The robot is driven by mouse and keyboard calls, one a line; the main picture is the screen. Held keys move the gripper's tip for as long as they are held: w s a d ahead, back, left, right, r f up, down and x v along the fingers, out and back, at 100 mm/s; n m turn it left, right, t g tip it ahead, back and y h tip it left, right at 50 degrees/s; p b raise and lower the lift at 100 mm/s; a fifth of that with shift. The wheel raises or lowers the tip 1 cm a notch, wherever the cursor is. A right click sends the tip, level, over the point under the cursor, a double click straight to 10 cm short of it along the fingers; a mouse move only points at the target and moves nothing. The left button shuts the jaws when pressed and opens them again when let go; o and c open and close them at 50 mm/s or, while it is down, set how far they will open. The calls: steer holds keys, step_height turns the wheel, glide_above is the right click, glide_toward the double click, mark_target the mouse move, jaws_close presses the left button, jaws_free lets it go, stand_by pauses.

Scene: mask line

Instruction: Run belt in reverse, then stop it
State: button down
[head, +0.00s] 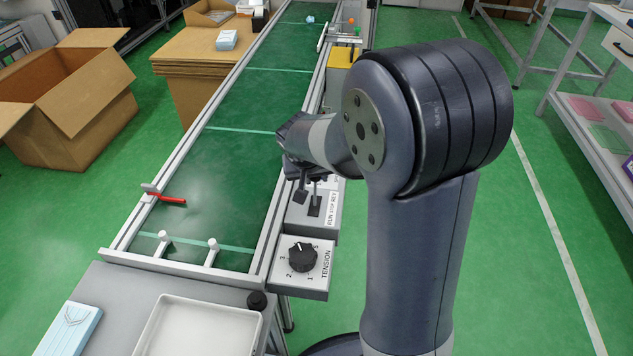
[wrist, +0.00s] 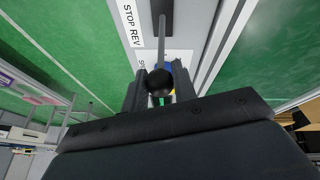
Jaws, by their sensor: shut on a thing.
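The green conveyor belt (head: 230,165) with pale cross lines runs away from me; one frame cannot show whether it moves. The grey control box (head: 328,212) at its right side is labelled RUN, STOP, REV, with REV at the far end. My gripper (head: 307,190) is over this box. In the wrist view, my gripper (wrist: 160,88) is shut on the black ball knob of the lever (wrist: 161,83). The lever's metal rod comes from a dark slot beside the label (wrist: 131,22). The exact lever setting is unclear.
A tension dial (head: 302,257) is on the nearer box. A red arm (head: 168,200) and two white posts stand at the belt's near end. A white tray (head: 200,328) and blue mask pack (head: 66,332) are in front. A small pale-blue item (head: 310,19) lies on the far belt.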

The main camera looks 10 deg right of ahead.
steer(key=shift+s+a+b, duration=0.25)
steer(key=shift+s+b, duration=0.1)
steer(key=shift+s, duration=0.25)
steer(key=c, duration=1.1)
jaws_free()
steer(key=shift+c, duration=0.2)
steer(key=shift+r, duration=0.1)
steer(key=p+v, duration=0.2)
steer(key=v, duration=0.8)
steer(key=shift+a+r+p, duration=0.15)
steer(key=shift+r+p, duration=0.15)
steer(key=shift+r, duration=0.05)
